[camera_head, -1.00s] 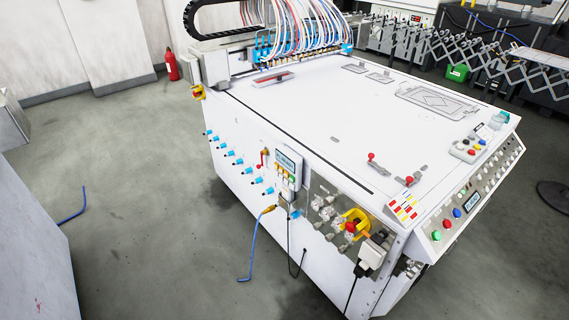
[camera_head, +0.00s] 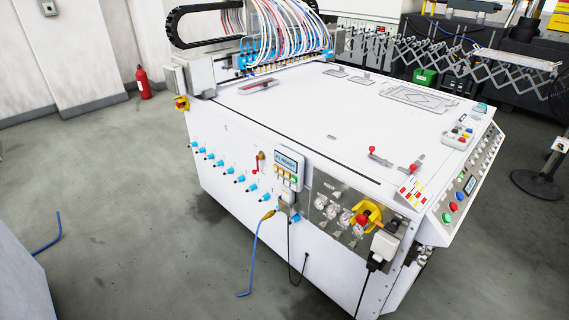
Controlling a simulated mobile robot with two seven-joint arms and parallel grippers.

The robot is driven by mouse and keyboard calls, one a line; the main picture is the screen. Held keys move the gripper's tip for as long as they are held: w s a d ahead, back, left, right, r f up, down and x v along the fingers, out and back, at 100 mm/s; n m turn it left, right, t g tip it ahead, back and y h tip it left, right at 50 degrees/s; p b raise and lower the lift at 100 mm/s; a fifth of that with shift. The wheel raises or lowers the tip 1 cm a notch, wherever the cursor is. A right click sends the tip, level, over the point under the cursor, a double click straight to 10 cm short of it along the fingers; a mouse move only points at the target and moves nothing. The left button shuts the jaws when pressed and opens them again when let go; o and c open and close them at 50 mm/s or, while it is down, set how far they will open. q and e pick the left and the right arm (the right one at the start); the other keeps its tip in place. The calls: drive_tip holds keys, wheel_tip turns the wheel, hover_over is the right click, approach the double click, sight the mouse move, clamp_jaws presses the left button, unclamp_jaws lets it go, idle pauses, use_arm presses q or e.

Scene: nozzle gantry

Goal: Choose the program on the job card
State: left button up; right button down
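The white gantry machine (camera_head: 300,122) stands in the middle of the view. A small control box (camera_head: 287,168) with a lit display and a row of coloured buttons hangs on its near side; the display text seems to end in "READY", but I cannot read it surely. A card with red and yellow marks (camera_head: 412,191) lies at the machine's near right corner; its writing is too small to read, and I cannot tell whether it is the job card. A sloped panel (camera_head: 470,178) with buttons and a display runs along the right edge. Neither gripper shows.
A blue hose (camera_head: 252,255) and a black cable hang from the near side to the floor. A yellow and red switch (camera_head: 367,217) and a plug stick out at the near corner. A round black stand base (camera_head: 537,184) is at right. The floor at left is mostly clear.

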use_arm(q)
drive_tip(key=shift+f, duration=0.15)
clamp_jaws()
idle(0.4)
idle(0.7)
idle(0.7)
